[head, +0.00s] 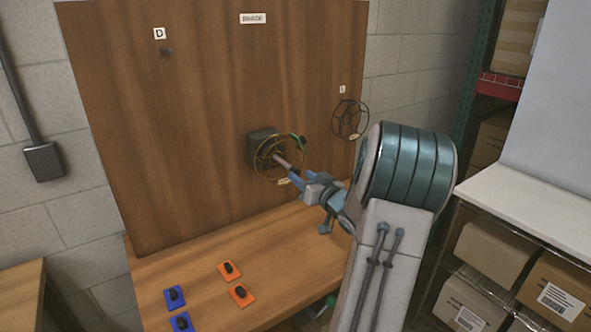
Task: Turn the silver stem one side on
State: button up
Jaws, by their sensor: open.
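The silver stem (282,161) looks like a short pale rod in front of a dark box (262,142) on the upright wooden board.
A black wire ring (350,119) hangs on the board at the right, near my arm. A small peg (167,51) is at the upper left. Orange pads (229,269) and blue pads (174,298) with dark parts lie on the bench (205,285). Shelves with boxes (499,240) stand right.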

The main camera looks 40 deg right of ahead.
aim_at(283, 163)
jog(key=shift+w+d, duration=0.2)
jog(key=shift+w, duration=2.05)
jog(key=shift+c, duration=0.4)
jog(key=c, duration=0.9)
jog(key=shift+f, duration=0.15)
